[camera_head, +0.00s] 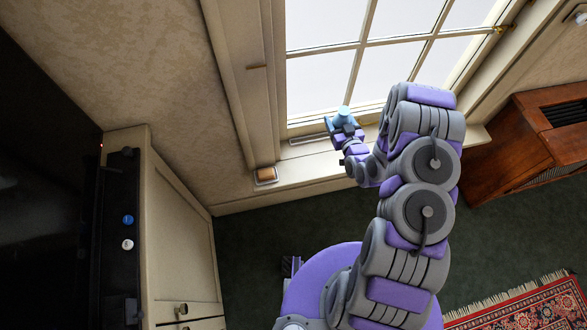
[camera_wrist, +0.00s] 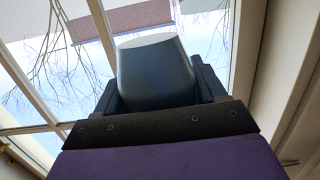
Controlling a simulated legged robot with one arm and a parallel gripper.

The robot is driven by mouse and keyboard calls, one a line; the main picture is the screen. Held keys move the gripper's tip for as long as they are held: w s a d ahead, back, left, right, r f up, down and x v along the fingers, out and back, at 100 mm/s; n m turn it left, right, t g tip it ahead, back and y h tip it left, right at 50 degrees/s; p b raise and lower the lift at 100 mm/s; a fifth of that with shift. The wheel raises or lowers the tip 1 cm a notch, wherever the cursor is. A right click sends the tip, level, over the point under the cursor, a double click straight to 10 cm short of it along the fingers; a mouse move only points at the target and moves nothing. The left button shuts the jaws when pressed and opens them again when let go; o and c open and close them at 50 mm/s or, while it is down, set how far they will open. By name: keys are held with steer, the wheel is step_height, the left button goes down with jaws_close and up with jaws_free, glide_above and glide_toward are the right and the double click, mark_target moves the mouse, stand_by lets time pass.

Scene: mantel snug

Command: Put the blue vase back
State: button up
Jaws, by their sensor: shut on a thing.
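The blue vase (camera_head: 343,113) is in my gripper (camera_head: 342,130), in front of the window and close to the window sill (camera_head: 310,172). In the wrist view the vase (camera_wrist: 154,72) is a smooth, dark blue-grey body with a paler top edge, between the two dark fingers of my gripper (camera_wrist: 155,90). My gripper is shut on it. The lower part of the vase is hidden behind the gripper. I cannot tell whether the vase touches the sill.
A small brown-and-white item (camera_head: 265,175) sits on the sill's left end. A cream cabinet (camera_head: 180,235) with a black top bearing a blue and a white disc stands left. A wooden cabinet (camera_head: 535,145) stands right. A patterned rug (camera_head: 530,305) lies lower right. Green carpet (camera_head: 260,232) is clear.

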steer(key=s+a+f+n+y+b, duration=0.1)
steer(key=s+a+f, duration=0.2)
steer(key=s+f, duration=0.3)
steer(key=s+a+f+g+y+b, duration=0.1)
steer(key=s+a+f, duration=0.1)
steer(key=s+f, duration=0.45)
steer(key=s+a+f+n+y+b, duration=0.1)
steer(key=s+a+f, duration=0.2)
steer(key=s+f, duration=0.3)
steer(key=x, duration=0.5)
steer(key=d+p+x, duration=0.1)
steer(key=x, duration=0.4)
steer(key=p+x, duration=0.1)
steer(key=x, duration=0.4)
steer(key=shift+w+d, duration=0.1)
steer(key=shift+w, duration=0.8)
steer(key=shift+d+f, duration=0.1)
steer(key=shift+f, duration=0.3)
step_height(320, 180, down, 3)
steer(key=shift+r+b, duration=0.1)
steer(key=shift+b, duration=0.75)
steer(key=shift+r, duration=0.1)
steer(key=o, duration=1.2)
